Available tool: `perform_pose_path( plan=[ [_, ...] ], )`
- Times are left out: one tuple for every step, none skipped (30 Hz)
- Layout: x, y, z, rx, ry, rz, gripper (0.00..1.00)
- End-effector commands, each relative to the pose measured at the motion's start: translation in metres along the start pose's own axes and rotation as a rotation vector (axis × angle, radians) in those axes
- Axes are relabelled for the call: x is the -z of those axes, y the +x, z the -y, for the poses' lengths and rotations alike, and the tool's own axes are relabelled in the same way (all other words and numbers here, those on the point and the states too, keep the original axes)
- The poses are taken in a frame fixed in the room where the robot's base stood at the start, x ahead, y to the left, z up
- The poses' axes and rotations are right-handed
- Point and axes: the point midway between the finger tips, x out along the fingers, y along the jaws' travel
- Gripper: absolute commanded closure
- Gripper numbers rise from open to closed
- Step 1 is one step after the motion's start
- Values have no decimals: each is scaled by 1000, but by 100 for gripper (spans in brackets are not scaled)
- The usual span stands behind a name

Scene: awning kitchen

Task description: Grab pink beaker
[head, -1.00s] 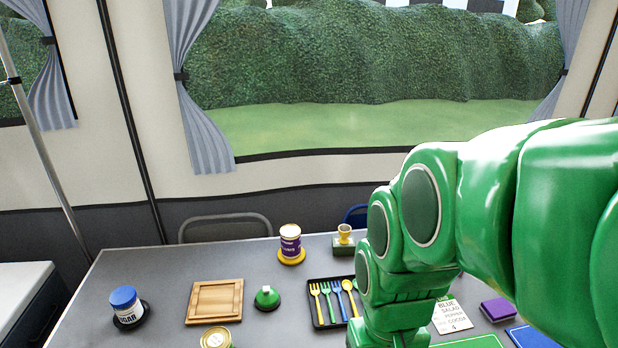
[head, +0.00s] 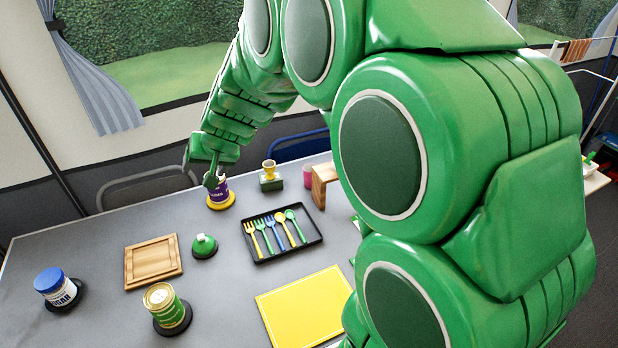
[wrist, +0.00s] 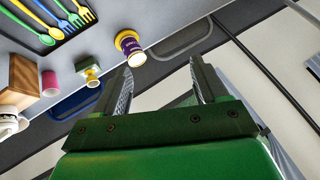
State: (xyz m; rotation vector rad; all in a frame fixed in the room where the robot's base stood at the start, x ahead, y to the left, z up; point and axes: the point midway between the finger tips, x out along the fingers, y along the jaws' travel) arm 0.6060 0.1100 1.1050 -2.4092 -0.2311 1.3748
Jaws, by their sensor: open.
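The pink beaker (head: 308,175) stands at the back of the table, beside a wooden stand (head: 325,182) that is partly hidden by my arm. It also shows in the wrist view (wrist: 53,82) at the left, between the wooden stand and a yellow cup on a green base. My gripper (head: 200,172) is at the back of the table, in front of or above the purple can, well to the left of the beaker. In the wrist view my gripper (wrist: 160,64) is open, with nothing between its fingers.
A purple can (head: 219,192) stands on a yellow coaster. A yellow cup (head: 269,170) on a green base stands between it and the beaker. Nearby are a cutlery tray (head: 312,232), a green-topped item (head: 204,246), a wooden board (head: 153,262), jars and a yellow mat (head: 303,305).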

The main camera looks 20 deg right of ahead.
Motion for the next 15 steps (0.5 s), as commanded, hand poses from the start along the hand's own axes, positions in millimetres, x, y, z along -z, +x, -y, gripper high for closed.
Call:
perform_pose_path(
  plan=[
    [12, 13, -2, -1, 15, -24, 28],
    [21, 18, -2, -2, 26, -46, 28],
    [32, 25, -4, -4, 38, -72, 28],
    [40, 31, -5, -5, 49, -92, 28],
    [48, 36, -7, -9, 57, -113, 28],
    [59, 44, -9, -14, 71, -139, 28],
    [67, 50, -12, -18, 82, -157, 28],
    [74, 55, -14, -23, 92, -178, 28],
    [85, 61, -18, -31, 106, -205, 28],
    [91, 67, -21, -38, 116, -221, 28],
    [97, 73, -24, -46, 128, -238, 28],
    [106, 80, -30, -59, 141, -263, 28],
    [112, 85, -34, -67, 152, -281, 28],
    [118, 90, -38, -76, 163, -298, 28],
    [127, 97, -44, -92, 178, -324, 28]
  ],
)
